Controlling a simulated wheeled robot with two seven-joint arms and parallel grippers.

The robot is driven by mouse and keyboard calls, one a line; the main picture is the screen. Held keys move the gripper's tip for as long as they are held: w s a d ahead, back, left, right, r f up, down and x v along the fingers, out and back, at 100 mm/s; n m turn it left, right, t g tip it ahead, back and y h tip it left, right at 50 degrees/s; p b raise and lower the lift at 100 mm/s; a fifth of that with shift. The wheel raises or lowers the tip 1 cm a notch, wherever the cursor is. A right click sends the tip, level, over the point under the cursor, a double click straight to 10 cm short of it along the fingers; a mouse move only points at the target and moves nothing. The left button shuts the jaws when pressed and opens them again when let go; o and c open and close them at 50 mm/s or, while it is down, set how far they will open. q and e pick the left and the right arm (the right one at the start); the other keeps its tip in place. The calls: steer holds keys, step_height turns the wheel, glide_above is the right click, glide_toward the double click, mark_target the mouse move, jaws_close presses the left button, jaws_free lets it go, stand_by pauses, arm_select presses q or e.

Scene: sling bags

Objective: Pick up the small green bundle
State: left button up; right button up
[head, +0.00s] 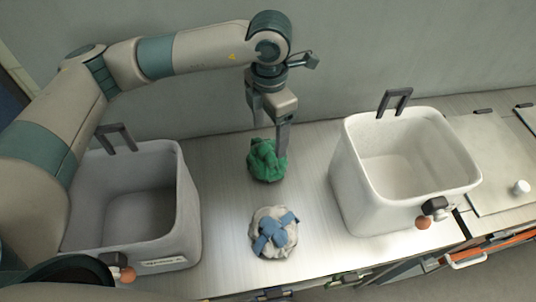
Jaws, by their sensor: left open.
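The small green bundle (264,163) lies on the light table between two bins, toward the wall. My left gripper (268,140) points straight down right over it, its fingers at the bundle's upper edge. One finger reaches down along the bundle's right side; the other is partly hidden, and I cannot tell whether either touches. The left gripper is open. My right gripper does not show.
A white bundle with blue straps (274,234) lies in front of the green one. A grey bin (188,215) stands at left and a white bin (345,190) at right, both seemingly empty. A wall (400,50) runs behind. The table's front edge is close.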

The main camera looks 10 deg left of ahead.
mark_target(270, 146)
arm_select(q)
steer(key=shift+f+p, duration=0.35)
step_height(270, 146, down, 3)
steer(key=shift+d+r+p, duration=0.1)
steer(key=shift+p, duration=0.6)
steer(key=shift+w+f, duration=0.1)
steer(key=shift+f, duration=0.4)
steer(key=c, duration=1.7)
steer(key=shift+r, duration=0.1)
